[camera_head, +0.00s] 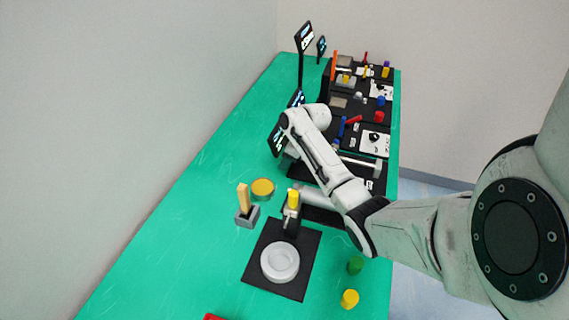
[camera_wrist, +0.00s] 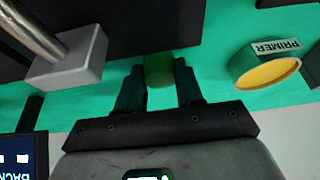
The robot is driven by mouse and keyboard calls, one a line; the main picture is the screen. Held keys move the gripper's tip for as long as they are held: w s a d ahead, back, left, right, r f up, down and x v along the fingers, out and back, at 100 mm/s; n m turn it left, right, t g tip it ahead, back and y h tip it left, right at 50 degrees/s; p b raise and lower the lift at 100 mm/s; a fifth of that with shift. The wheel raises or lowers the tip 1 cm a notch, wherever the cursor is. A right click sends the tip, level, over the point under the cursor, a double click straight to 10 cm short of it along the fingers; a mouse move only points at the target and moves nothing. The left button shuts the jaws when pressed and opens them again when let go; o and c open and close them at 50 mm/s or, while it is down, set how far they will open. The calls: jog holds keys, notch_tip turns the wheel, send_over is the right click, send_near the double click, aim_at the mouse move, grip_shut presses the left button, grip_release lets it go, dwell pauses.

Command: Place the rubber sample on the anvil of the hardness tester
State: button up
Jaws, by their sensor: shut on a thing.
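In the wrist view, my gripper (camera_wrist: 160,72) is shut on a dark green cylinder (camera_wrist: 158,68), which looks like the rubber sample. It is held between the two black fingertips, over the green bench. In the head view, my arm bends over the bench and the gripper and its cylinder cannot be made out. I cannot tell for certain which device is the hardness tester. A black base plate (camera_head: 255,270) carries a round white dish (camera_head: 280,262), with a black yellow-topped post (camera_head: 291,215) behind it.
A primer tin (camera_wrist: 268,72) is to the right of my fingers; a grey block (camera_wrist: 68,62) with a metal rod is to the left. A grey holder (camera_head: 247,216) has an upright tan piece.

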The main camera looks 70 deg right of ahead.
jog(key=shift+c, duration=0.6)
jog(key=shift+r, duration=0.1)
jog(key=shift+r+p, duration=0.8)
jog(key=shift+p, duration=0.1)
jog(key=p+v, duration=0.2)
jog(key=shift+w+r+p, duration=0.15)
jog(key=shift+r+p, duration=0.15)
jog(key=shift+r, duration=0.05)
jog(key=s+d+r+p, duration=0.1)
jog(key=s+r, duration=0.7)
jog(key=s, duration=0.5)
jog(key=shift+s+d+r, duration=0.15)
jog(key=shift+s+r, duration=0.1)
jog(key=shift+r, duration=0.15)
